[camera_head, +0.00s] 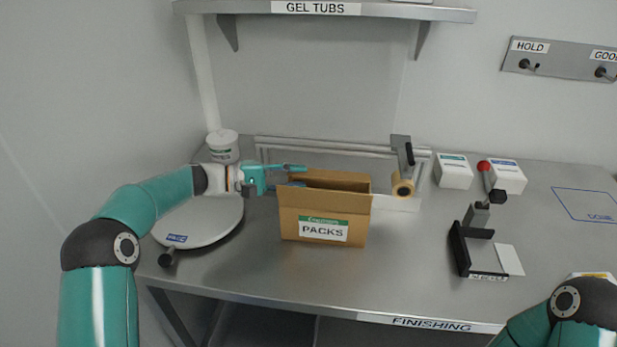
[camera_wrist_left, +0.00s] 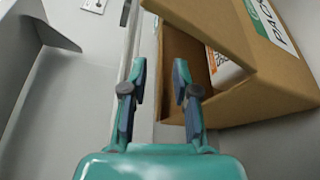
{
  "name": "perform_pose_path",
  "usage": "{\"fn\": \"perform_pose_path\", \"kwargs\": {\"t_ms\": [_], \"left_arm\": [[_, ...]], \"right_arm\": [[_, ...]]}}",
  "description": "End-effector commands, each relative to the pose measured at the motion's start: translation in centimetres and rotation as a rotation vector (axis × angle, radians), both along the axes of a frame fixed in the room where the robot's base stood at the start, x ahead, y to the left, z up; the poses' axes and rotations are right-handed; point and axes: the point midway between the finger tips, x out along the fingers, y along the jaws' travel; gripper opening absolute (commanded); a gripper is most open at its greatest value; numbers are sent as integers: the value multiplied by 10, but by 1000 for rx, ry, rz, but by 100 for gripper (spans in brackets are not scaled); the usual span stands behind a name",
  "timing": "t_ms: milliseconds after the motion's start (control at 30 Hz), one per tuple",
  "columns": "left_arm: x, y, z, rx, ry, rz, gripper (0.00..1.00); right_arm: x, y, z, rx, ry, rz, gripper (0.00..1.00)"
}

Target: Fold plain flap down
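An open brown carton (camera_head: 293,222) with a green and white PACKS label stands on the steel table. Its upright cardboard panels rise around the opening; I cannot tell for certain which is the plain flap. My left gripper (camera_head: 300,176) is at the carton's upper left, its fingers pointing right. In the left wrist view the gripper (camera_wrist_left: 159,65) has its fingers apart, with nothing held between them. The right finger is close to a carton panel (camera_wrist_left: 200,28); contact is unclear. A white pack with an orange label (camera_wrist_left: 222,68) shows inside. My right gripper is out of view.
A round grey plate (camera_head: 205,225) lies left of the carton, with a white tub (camera_head: 223,146) behind. A rail frame with a tape roll (camera_head: 402,188) stands behind and right. A black bracket (camera_head: 462,250) sits right. Table in front of the carton is clear.

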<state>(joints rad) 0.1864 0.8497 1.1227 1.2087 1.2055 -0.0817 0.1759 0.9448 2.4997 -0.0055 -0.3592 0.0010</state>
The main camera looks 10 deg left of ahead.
Motion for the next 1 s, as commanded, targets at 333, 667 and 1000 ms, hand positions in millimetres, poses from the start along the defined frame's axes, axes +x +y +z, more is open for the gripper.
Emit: {"fn": "perform_pose_path", "kwargs": {"t_ms": [333, 667, 1000], "left_arm": [[-23, 63, 8, 2, 0, 2, 29], [-30, 78, 10, 1, 0, 1, 29], [-29, 77, 21, 1, -1, 0, 0]], "right_arm": [[0, 0, 0, 0, 0, 0, 0], [0, 0, 0, 0, 0, 0, 0], [0, 0, 10, 0, 0, 0, 0]]}}
